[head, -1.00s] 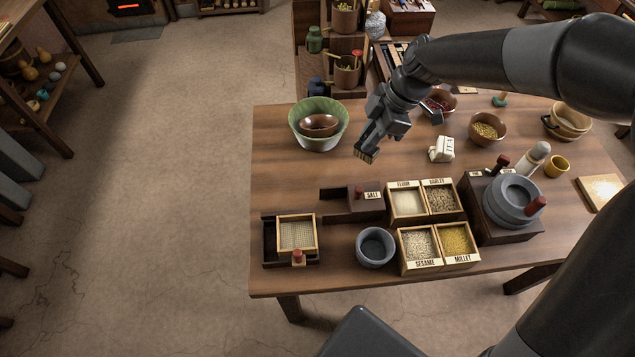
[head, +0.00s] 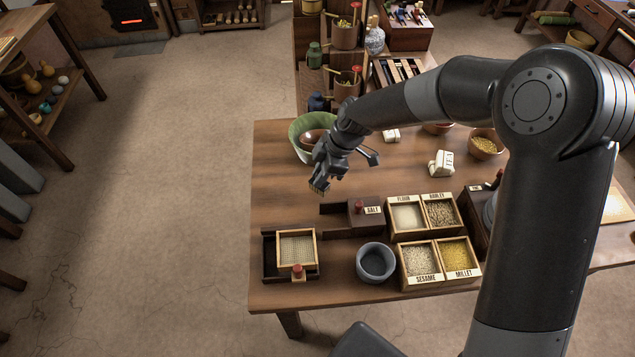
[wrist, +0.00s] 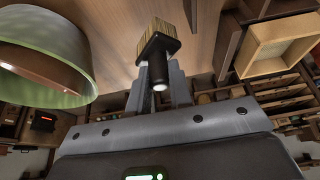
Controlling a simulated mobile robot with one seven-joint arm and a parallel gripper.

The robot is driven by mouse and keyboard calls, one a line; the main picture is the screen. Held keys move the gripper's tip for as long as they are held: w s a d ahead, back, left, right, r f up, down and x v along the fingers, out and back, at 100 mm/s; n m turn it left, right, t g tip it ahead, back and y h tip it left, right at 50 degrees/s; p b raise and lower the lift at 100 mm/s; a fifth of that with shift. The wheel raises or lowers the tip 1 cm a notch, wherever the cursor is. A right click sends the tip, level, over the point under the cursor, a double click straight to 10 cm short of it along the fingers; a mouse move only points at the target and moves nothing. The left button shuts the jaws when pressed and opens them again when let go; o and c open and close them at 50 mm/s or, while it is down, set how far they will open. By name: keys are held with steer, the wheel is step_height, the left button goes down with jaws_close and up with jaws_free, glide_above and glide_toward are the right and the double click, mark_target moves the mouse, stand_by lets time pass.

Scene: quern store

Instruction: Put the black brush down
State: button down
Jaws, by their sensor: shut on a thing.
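The black brush (wrist: 157,62) has a dark handle and tan bristles. My gripper (wrist: 160,85) is shut on it; the bristles point away from the palm. In the head view my gripper (head: 322,176) hangs above the left part of the wooden table (head: 277,190), in front of the green bowl (head: 298,126). The bristles show there just below the fingertips, and the handle is mostly hidden by the fingers. The brush appears to be held clear of the tabletop; the height of the gap is hard to tell.
A dark box labelled SALT (head: 370,212) stands just in front and right. A sieve in a wooden frame (head: 297,250) sits near the front left, beside a grey bowl (head: 375,262). Grain boxes (head: 421,280) stand right of that. Bare table lies left of my gripper.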

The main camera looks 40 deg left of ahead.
steer(key=shift+s+a+f, duration=0.1)
steer(key=shift+a+f, duration=0.2)
steer(key=shift+f, duration=1.85)
steer(key=shift+f, duration=0.1)
steer(key=c, duration=1.3)
jaws_free()
steer(key=v, duration=1.2)
